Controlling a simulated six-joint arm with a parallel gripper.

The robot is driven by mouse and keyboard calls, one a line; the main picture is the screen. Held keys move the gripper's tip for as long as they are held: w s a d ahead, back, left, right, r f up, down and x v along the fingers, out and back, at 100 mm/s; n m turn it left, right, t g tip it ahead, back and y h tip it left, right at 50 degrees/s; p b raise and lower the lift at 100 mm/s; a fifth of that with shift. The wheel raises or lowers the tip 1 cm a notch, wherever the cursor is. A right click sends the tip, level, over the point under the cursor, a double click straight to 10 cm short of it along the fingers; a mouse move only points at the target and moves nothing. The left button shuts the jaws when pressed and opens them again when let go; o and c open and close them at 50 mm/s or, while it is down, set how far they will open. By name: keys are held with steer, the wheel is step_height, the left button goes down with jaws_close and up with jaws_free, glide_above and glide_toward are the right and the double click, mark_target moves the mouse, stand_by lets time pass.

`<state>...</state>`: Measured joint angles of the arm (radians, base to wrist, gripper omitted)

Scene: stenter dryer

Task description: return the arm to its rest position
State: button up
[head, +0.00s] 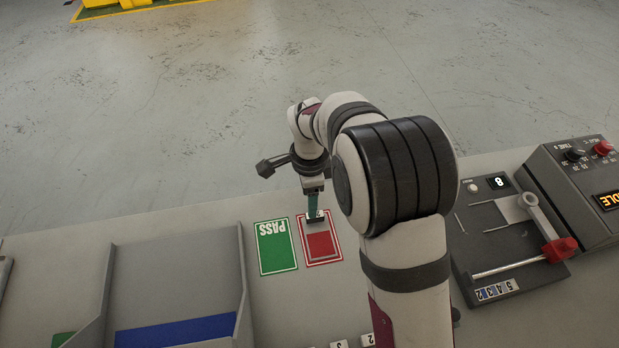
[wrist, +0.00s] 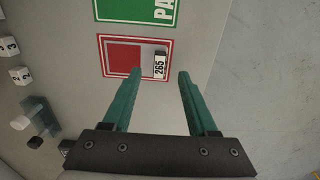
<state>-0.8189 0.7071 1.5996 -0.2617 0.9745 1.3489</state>
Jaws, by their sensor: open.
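My gripper (wrist: 160,75) is open in the wrist view, with its two green fingers apart and nothing between them. In the head view my gripper (head: 314,212) hangs over the red card area at the bench's far edge. A small white tag marked 265 (wrist: 160,65) lies on the red marked area (wrist: 118,56), just beyond the fingertips and apart from them. In the head view the red area (head: 319,245) is partly hidden by the gripper. My arm reaches out over the bench from the near side.
The green PASS area (head: 274,246) lies left of the red one. A grey tray (head: 243,285) stands at the left. A device with a red-handled lever (head: 560,250) and a control box (head: 590,165) stand at the right. White numbered blocks (head: 368,340) sit at the near edge.

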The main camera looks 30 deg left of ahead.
step_height(320, 180, up, 9)
steer(key=s+d+r, duration=0.1)
steer(key=d+r, duration=0.2)
steer(key=d, duration=0.4)
steer(key=d+r, duration=0.3)
steer(key=d, duration=0.3)
steer(key=s+d+f+n+y, duration=0.1)
steer(key=s+d+n, duration=0.2)
steer(key=s+d, duration=1.3)
steer(key=shift+s+y, duration=0.35)
steer(key=shift+y, duration=0.05)
